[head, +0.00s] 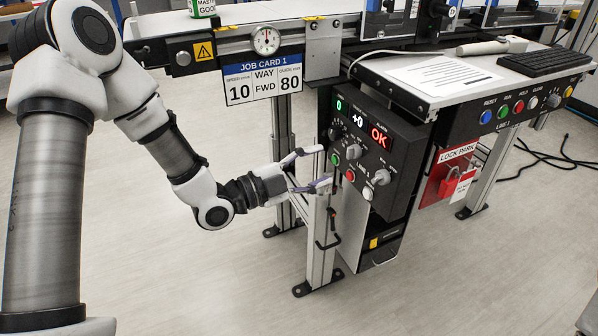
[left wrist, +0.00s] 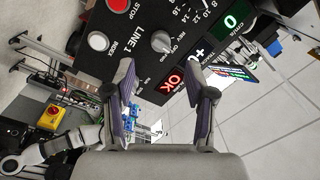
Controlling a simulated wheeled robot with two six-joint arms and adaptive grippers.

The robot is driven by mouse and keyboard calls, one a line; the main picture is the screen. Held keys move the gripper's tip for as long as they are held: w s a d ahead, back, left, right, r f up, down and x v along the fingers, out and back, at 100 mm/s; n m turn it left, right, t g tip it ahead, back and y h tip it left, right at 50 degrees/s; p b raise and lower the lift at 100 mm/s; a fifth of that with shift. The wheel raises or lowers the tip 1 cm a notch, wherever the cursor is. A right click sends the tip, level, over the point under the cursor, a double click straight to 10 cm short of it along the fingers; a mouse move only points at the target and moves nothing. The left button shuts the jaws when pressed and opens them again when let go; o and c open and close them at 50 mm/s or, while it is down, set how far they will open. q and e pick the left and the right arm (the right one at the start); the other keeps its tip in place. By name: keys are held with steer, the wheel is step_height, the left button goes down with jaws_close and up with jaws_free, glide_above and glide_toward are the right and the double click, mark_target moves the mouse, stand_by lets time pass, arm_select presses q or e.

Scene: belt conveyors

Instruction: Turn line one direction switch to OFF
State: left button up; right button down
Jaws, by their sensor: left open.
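My left gripper (head: 318,168) is open and empty, in front of the panel's lower left in the head view. In the left wrist view its fingers (left wrist: 163,88) are spread below the switch, apart from it. My right gripper is not in view.
Green, red (head: 349,175) and white (head: 367,193) buttons lie along the panel's lower row. A metal post (head: 319,240) stands below my gripper. A job card (head: 263,80) hangs at the upper left; a red lock station (head: 447,180) is at right.

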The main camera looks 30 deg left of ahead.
arm_select(q)
steer(key=v, duration=0.5)
steer(key=shift+d, duration=0.1)
